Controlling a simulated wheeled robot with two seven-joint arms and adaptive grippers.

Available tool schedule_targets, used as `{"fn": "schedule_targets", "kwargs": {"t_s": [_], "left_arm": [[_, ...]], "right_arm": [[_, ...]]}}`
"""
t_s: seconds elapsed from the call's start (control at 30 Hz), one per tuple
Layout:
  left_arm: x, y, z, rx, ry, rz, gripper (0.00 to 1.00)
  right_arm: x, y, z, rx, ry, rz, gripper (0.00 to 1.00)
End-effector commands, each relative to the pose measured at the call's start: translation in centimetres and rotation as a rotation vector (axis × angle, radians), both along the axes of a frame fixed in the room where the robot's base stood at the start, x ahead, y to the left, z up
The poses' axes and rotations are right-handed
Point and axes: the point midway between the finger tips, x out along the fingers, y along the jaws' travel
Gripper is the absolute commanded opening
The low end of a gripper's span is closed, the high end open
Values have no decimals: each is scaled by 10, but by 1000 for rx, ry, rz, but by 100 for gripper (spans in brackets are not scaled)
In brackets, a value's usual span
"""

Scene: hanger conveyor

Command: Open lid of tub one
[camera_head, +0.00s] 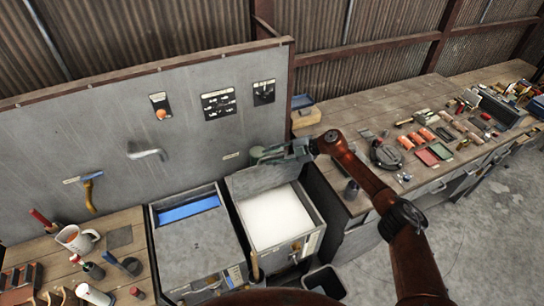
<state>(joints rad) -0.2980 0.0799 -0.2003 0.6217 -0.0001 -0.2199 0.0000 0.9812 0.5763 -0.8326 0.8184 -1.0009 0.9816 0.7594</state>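Two grey tubs stand side by side below the wall panel; I cannot tell which is tub one. The right tub (306,243) is open at the top and shows white contents (276,217). Its grey lid (254,181) appears raised at the back edge, leaning toward the panel. My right gripper (259,154) is at the upper edge of this raised lid; its fingers are small and partly merged with the lid, so grip and contact are unclear. The left tub (204,262) has a grey top with a blue strip (188,209) at its back. My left gripper is out of view.
The wall panel (120,130) rises close behind the tubs, with a handle (148,154) and switches (219,103). A wooden bench (350,112) with many tools is at right. A left bench holds a mug (76,238) and bottles. A dark bin (325,283) stands in front.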

Motion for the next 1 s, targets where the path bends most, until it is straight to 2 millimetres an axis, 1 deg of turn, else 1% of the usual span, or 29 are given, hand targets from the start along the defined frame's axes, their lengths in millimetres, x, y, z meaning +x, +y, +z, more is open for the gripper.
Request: {"fn": "schedule_targets", "kwargs": {"t_s": [0.13,0.23,0.37,0.5,0.7,0.83,1.0], "left_arm": [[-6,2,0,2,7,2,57],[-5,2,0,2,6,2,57],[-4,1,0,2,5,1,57],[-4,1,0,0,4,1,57],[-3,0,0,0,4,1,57],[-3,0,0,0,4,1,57],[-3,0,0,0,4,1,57]], "right_arm": [[-1,-2,0,-1,0,0,25],[-2,-9,4,-1,0,-1,25],[-7,-28,15,-2,-2,-2,25],[-15,-54,29,-3,-1,-1,25],[-24,-84,47,-2,0,-1,25],[-27,-96,54,-1,0,-1,25],[-29,-101,57,0,1,0,25]]}}
